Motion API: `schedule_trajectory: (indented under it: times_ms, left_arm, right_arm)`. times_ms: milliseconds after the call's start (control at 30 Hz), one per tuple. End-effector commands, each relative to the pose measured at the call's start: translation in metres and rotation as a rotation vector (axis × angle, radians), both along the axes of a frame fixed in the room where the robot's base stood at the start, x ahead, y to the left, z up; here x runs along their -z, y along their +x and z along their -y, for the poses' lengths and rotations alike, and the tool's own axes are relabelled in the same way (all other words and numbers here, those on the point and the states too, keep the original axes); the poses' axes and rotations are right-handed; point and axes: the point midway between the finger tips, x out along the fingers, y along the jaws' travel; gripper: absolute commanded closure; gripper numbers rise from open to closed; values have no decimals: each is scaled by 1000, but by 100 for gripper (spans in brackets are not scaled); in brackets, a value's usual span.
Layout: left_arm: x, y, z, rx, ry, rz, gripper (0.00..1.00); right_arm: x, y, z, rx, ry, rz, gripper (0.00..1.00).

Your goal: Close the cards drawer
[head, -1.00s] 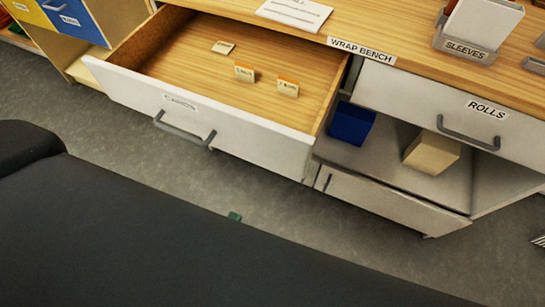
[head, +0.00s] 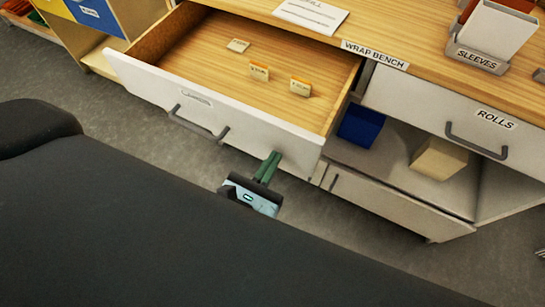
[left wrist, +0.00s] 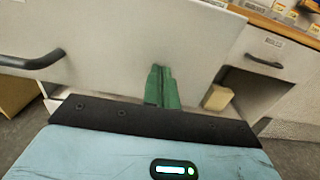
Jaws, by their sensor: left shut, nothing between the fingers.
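The cards drawer (head: 240,138) is pulled well out of the wrap bench, with a white front, a dark grey handle (head: 198,127) and a small label. Several small cards with orange edges, such as one card (head: 259,71), lie on its wooden bottom. My left gripper (head: 272,158) is shut and empty, its green fingers at the right part of the drawer front, right of the handle. In the left wrist view the fingers (left wrist: 160,85) point at the white front; I cannot tell whether they touch it. My right gripper is in neither view.
The rolls drawer (head: 470,110) to the right is shut. Below it an open shelf holds a blue bin (head: 361,125) and a beige box (head: 438,158). A sleeves holder (head: 480,55) and a paper sheet (head: 311,14) are on the bench top.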

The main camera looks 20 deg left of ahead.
Motion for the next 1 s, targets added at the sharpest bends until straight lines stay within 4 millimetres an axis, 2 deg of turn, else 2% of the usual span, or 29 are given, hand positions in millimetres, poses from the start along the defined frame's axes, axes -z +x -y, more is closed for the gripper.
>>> schedule_trajectory:
  times_ms: [667, 867, 1000]
  left_arm:
    - [-1, 15, 1, -1, 0, 1, 100]
    - [-4, 45, 4, -1, -1, 5, 100]
    - [-5, 79, 6, -2, -1, 6, 100]
  right_arm:
    - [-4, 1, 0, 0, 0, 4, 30]
    - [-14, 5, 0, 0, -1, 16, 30]
    - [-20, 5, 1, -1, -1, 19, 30]
